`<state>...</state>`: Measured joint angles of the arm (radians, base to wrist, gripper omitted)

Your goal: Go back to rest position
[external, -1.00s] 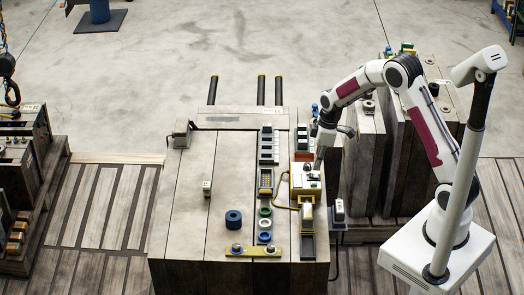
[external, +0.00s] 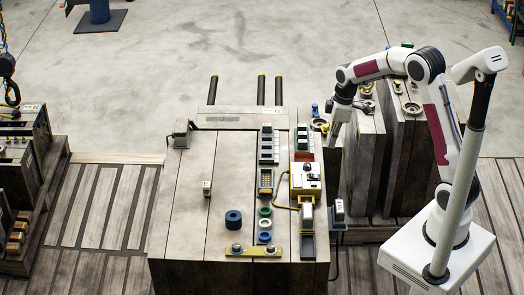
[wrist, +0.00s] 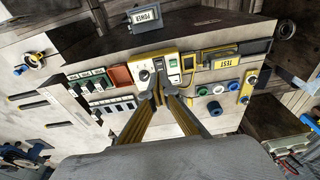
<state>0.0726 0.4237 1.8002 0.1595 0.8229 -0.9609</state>
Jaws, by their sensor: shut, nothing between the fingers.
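My gripper (external: 333,141) is raised at the right edge of the wooden block bench (external: 185,220), just right of the yellow-framed control box (external: 314,183). Its fingers are together and hold nothing. In the wrist view my fingertips (wrist: 158,92) appear in front of the same control box (wrist: 172,64), overlapping its lower part. In the external view the gripper points downward, clear of the box. My arm is bent, with its elbow high above my white base.
Tall wooden blocks (external: 362,165) stand right of the gripper. Open floor (external: 180,50) lies behind.

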